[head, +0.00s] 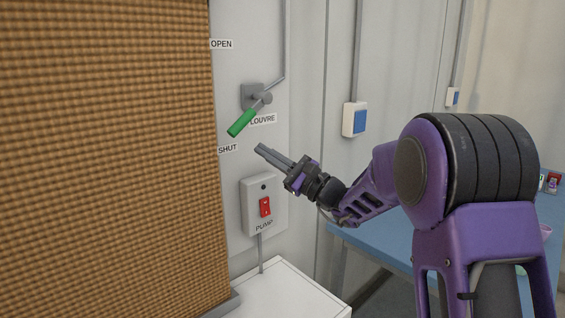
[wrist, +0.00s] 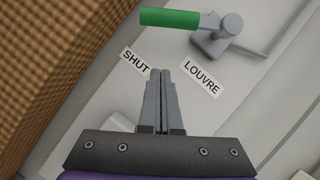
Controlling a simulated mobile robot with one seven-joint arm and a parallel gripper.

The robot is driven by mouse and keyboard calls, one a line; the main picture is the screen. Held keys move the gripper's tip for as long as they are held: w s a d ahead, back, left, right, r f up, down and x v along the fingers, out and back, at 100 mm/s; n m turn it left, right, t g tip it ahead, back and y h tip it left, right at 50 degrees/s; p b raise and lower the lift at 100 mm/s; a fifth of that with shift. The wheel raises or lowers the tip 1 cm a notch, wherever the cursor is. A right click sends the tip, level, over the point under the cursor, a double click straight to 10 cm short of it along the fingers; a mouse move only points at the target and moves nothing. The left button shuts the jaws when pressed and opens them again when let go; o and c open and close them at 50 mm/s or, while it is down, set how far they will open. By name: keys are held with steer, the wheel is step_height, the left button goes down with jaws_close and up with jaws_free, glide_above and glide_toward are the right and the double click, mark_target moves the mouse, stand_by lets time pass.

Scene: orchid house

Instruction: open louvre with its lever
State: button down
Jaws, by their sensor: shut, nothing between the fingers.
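The louvre lever has a green handle (head: 241,122) and a grey pivot on a wall bracket (head: 252,96). In the head view the handle points down and left, between the OPEN label (head: 221,44) and the SHUT label (head: 228,148), nearer SHUT. My gripper (head: 259,149) is below and to the right of the handle, apart from it. Its fingers are shut and empty. In the wrist view the green handle (wrist: 169,17) lies beyond the fingertips (wrist: 160,72), with the LOUVRE label (wrist: 202,79) to their right.
A pump box (head: 264,206) with a red switch is on the wall below the gripper. A woven brown pad (head: 105,150) fills the left. A white cabinet top (head: 285,290) is below, a blue table (head: 385,250) at right. A blue-and-white wall box (head: 355,119) is further right.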

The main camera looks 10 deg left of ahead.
mark_target(245, 115)
steer(key=shift+s+a+r, duration=0.2)
steer(key=shift+a+r, duration=0.25)
steer(key=shift+r, duration=0.2)
steer(key=shift+s+a+r, duration=0.25)
steer(key=shift+a+r, duration=0.15)
steer(key=shift+r, duration=0.3)
steer(key=shift+s+a+r, duration=0.2)
steer(key=shift+a+r, duration=0.25)
steer(key=shift+r, duration=0.2)
steer(key=shift+r, duration=0.1)
steer(key=shift+s+m, duration=0.1)
steer(key=shift+m, duration=0.2)
steer(key=shift+a, duration=0.1)
